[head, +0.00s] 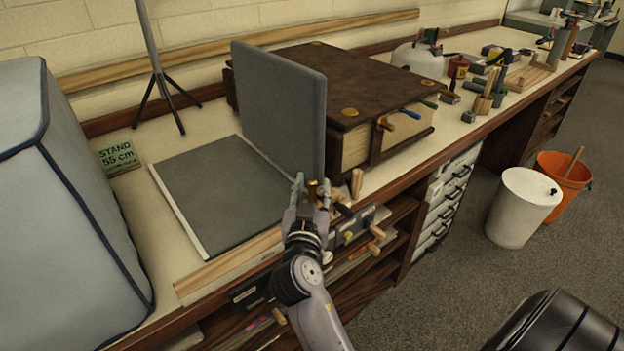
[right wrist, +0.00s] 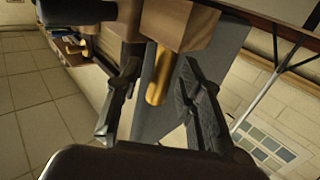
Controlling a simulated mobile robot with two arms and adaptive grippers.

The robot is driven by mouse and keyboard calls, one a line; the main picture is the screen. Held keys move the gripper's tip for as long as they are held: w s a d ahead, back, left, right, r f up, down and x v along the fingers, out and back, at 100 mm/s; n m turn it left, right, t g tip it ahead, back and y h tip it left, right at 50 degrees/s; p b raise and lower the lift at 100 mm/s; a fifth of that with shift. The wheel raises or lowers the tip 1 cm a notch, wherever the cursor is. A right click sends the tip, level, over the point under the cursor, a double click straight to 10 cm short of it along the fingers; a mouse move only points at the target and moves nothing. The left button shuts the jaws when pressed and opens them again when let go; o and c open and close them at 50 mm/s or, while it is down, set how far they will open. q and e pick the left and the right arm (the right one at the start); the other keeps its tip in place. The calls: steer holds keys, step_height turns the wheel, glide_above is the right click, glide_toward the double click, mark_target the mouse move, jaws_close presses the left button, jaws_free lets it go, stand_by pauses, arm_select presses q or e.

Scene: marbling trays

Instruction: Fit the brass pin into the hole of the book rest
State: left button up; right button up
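The brass pin (head: 312,188) shows in the head view between the two fingers of my right gripper (head: 312,193). In the right wrist view the pin (right wrist: 157,80) juts from beside a wooden block (right wrist: 180,24). The fingers of my right gripper (right wrist: 158,85) stand on either side of it, with narrow gaps, so it looks open around the pin. What I take for the book rest is a grey flat board (head: 215,190) with an upright grey panel (head: 285,105). Its hole is not visible. My left gripper is not in view.
A thick brown book (head: 340,80) lies behind the upright panel. A blue-grey padded box (head: 60,220) stands at the left, near a green sign (head: 118,157). Wooden pegs (head: 356,183) stand close to the right gripper. A white bin (head: 522,205) is on the floor.

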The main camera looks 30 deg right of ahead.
steer(key=v, duration=0.8)
steer(key=shift+a, duration=0.2)
steer(key=shift+f, duration=0.1)
steer(key=x, duration=0.5)
steer(key=r+p+x, duration=0.1)
steer(key=x, duration=0.2)
steer(key=shift+w+d, duration=0.1)
steer(key=shift+d, duration=0.05)
stand_by(0.4)
